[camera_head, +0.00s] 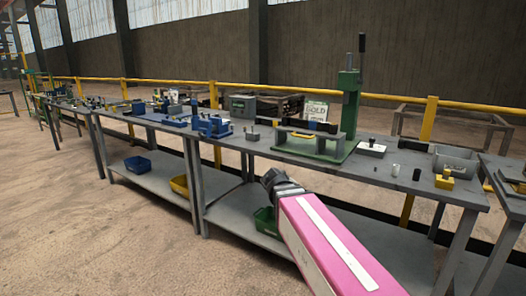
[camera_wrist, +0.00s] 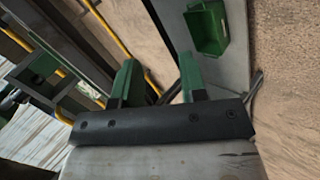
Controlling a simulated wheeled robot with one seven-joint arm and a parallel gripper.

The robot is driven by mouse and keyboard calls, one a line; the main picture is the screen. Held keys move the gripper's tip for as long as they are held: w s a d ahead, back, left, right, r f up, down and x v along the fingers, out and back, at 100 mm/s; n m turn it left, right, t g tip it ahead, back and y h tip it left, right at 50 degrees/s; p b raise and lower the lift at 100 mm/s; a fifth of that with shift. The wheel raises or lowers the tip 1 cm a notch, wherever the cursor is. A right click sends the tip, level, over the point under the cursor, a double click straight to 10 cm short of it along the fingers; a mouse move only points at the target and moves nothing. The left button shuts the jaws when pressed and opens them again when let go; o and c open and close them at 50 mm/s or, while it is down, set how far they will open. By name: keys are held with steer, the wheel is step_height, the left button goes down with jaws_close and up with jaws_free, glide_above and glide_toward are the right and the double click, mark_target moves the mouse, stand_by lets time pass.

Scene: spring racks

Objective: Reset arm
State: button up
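My arm (camera_head: 335,245), pink with a white stripe, reaches from the lower right toward the front edge of the workbench. Its dark grey end (camera_head: 283,186) is in front of the bench, below the level of the top, and the fingers cannot be made out there. In the wrist view my gripper (camera_wrist: 158,72) shows two green fingers set apart on a black bar, with nothing held between them. The view past them is tilted.
The workbench (camera_head: 450,190) carries a green press (camera_head: 349,110), a grey bin (camera_head: 455,160) and several small parts. A green bin (camera_head: 266,220) sits on the lower shelf; a green bin also shows in the wrist view (camera_wrist: 208,28). The floor at left (camera_head: 80,230) is clear.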

steer(key=s+d+f+m+g+y, duration=0.3)
steer(key=s+f, duration=0.3)
steer(key=f, duration=0.4)
steer(key=s+d+f+m+g+y, duration=0.3)
steer(key=s+f, duration=0.3)
steer(key=f, duration=0.5)
steer(key=shift+d+m+g, duration=0.4)
steer(key=shift+d+m, duration=0.05)
steer(key=shift+m, duration=0.15)
